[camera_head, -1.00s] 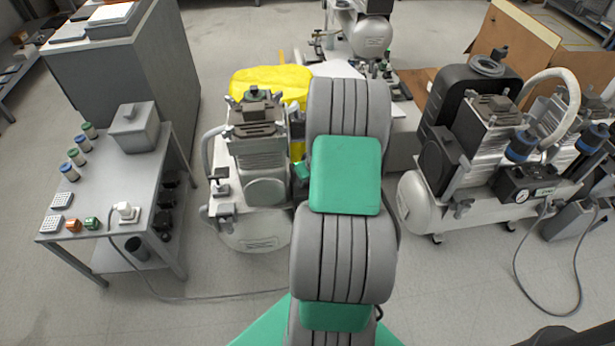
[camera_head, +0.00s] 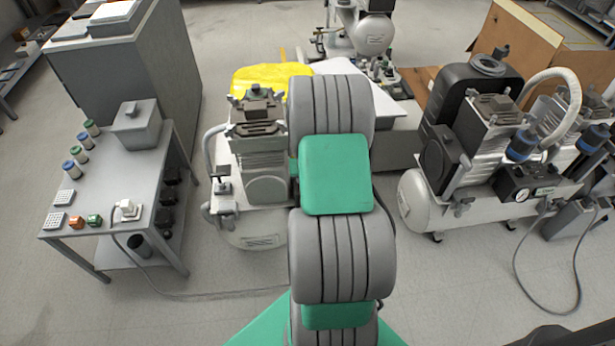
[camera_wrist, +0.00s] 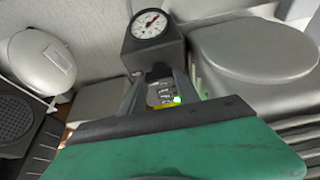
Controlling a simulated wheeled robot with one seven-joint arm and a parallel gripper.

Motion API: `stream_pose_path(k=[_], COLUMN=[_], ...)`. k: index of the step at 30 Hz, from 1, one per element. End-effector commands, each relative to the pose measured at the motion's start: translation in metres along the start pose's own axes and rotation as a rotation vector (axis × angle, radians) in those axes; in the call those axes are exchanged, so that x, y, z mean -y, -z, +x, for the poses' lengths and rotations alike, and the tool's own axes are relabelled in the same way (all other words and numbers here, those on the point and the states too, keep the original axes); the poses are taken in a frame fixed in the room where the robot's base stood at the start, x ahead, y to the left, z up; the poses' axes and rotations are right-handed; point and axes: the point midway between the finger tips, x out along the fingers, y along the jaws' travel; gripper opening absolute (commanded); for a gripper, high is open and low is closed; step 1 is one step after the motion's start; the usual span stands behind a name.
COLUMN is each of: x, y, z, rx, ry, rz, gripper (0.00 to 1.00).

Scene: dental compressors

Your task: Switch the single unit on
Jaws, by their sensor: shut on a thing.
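The single unit (camera_head: 262,185), a compressor with one ribbed grey head on a pale tank, stands left of my arm in the head view. My arm hides its right side, and my gripper is hidden there. In the wrist view my gripper (camera_wrist: 160,95) has its two fingers close around a small part just below a dark box with a round white gauge (camera_wrist: 149,24). The part is mostly hidden, so its shape and position cannot be told. A small green light (camera_wrist: 177,99) glows beside it, between the fingers.
A grey table (camera_head: 92,205) with a white plug (camera_head: 128,209), small boxes and cans stands at the left. A larger twin-head compressor (camera_head: 490,160) stands at the right. Another compressor (camera_head: 375,30) is behind. A yellow cover (camera_head: 272,78) lies behind the single unit.

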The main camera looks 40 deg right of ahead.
Motion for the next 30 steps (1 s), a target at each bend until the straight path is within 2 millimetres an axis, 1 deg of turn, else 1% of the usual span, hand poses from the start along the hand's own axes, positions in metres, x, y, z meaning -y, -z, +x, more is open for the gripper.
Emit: stream_pose_path(k=[6, 7, 14, 15, 20, 23, 26, 30], x=[0.0, 0.0, 0.0, 0.0, 0.0, 0.0, 0.0, 0.0], y=[0.001, 0.001, 0.001, 0.001, 0.0, 0.001, 0.002, 0.003], z=[0.0, 0.0, 0.0, 0.0, 0.0, -0.004, -0.019, -0.05], rx=[-0.002, -0.002, -0.001, -0.001, 0.0, -0.002, -0.003, -0.004], ry=[0.0, 0.001, 0.0, 0.0, 0.0, 0.0, 0.0, 0.0], rz=[0.0, 0.0, -0.001, -0.001, -0.001, -0.001, -0.001, -0.001], gripper=[0.0, 0.4, 0.59, 0.6, 0.6, 0.6, 0.6, 0.6])
